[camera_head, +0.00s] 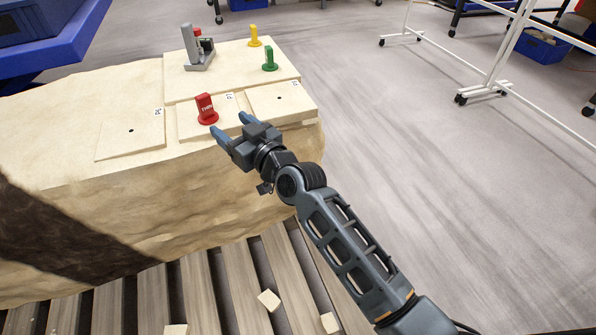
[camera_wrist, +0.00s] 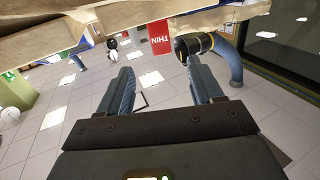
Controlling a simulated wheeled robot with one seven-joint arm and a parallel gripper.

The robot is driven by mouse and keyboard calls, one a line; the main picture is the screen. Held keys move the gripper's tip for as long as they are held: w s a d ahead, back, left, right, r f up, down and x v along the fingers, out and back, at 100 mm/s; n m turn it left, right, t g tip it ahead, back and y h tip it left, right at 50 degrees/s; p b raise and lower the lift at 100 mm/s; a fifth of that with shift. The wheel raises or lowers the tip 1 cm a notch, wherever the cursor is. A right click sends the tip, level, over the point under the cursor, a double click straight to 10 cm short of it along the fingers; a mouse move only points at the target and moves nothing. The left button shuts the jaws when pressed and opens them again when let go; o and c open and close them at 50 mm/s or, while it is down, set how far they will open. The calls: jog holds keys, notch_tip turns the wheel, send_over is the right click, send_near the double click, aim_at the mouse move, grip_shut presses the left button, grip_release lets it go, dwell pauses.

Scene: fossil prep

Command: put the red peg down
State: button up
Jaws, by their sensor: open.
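The red peg (camera_head: 206,109), marked THIN, stands upright on a pale board (camera_head: 188,130) on top of the tan block. Its round base rests on the board. It also shows, partly cut off, near the top of the wrist view (camera_wrist: 160,37). My gripper (camera_head: 231,124) is open and empty, just to the lower right of the peg in the head view. In the wrist view its blue fingers (camera_wrist: 159,66) are spread, with the peg beyond their tips. The peg appears apart from the fingers.
Boards with small dark holes lie left (camera_head: 130,146) and right (camera_head: 290,96) of the peg. Behind stand a grey fixture (camera_head: 197,55), a yellow peg (camera_head: 254,36) and a green peg (camera_head: 269,60). Slatted wood (camera_head: 205,290) lies below the block. The floor (camera_head: 440,180) at right is open.

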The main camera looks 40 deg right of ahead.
jog(key=s+f+m+g+h, duration=0.1)
jog(key=s+f, duration=0.3)
jog(key=s, duration=0.9)
jog(key=s+f+g, duration=0.1)
jog(key=s+f, duration=0.4)
jog(key=s, duration=0.9)
jog(key=s+r, duration=0.5)
jog(key=s, duration=0.6)
jog(key=s+a+r+g, duration=0.1)
jog(key=s+r, duration=0.4)
jog(key=s, duration=0.7)
jog(key=shift+r, duration=0.4)
notch_tip(320, 180, up, 16)
jog(key=p, duration=1.6)
jog(key=shift+r, duration=0.1)
